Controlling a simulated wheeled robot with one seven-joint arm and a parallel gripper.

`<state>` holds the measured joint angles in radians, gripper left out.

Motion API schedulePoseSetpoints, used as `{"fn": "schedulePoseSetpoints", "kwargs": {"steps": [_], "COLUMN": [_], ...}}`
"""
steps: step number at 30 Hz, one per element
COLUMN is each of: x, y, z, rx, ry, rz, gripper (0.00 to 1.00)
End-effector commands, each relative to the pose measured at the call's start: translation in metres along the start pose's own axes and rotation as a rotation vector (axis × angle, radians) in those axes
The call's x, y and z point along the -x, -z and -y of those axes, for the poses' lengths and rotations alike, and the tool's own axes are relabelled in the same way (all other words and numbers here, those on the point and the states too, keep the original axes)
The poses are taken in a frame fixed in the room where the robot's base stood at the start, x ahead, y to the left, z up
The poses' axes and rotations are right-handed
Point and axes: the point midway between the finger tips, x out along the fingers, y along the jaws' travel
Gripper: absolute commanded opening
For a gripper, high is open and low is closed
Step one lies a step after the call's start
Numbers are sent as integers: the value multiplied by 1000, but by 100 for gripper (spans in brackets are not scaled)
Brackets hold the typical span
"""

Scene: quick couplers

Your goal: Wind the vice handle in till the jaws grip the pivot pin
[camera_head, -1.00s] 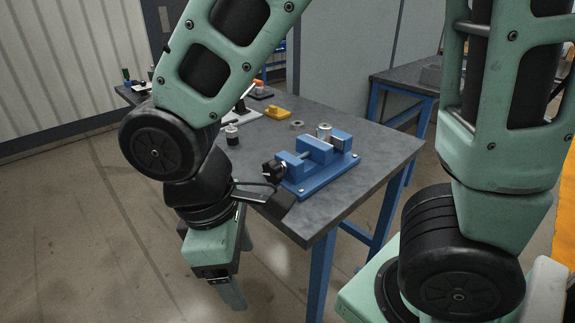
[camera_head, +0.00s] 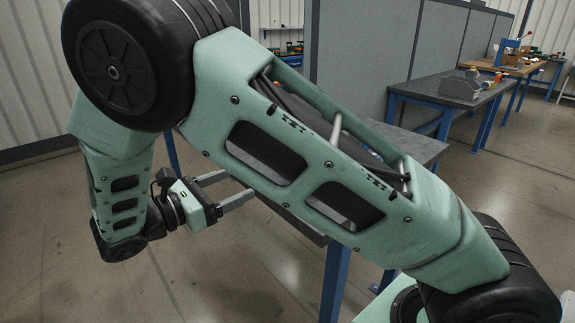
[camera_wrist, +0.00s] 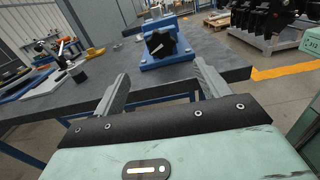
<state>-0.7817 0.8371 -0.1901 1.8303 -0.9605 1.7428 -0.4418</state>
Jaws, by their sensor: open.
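The blue vice (camera_wrist: 179,54) stands on the dark bench top in the wrist view, with its black star-shaped handle (camera_wrist: 160,44) facing me. My gripper (camera_wrist: 161,72) is open and empty. Its two fingers point toward the vice, one on each side of the handle in the picture, and it looks short of the handle. In the head view my gripper (camera_head: 238,186) is level beside the bench's edge, and my own arm hides the vice. I cannot make out the pivot pin or the gap between the jaws in either current view.
The bench top (camera_wrist: 215,48) is clear right of the vice.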

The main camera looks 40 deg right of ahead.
Motion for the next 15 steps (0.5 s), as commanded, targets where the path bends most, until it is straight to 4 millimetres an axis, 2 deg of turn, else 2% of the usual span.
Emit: {"fn": "schedulePoseSetpoints", "kwargs": {"steps": [15], "x": [-108], "y": [0], "z": [2], "rx": [0], "ry": [5], "rz": [-1], "gripper": [75]}}
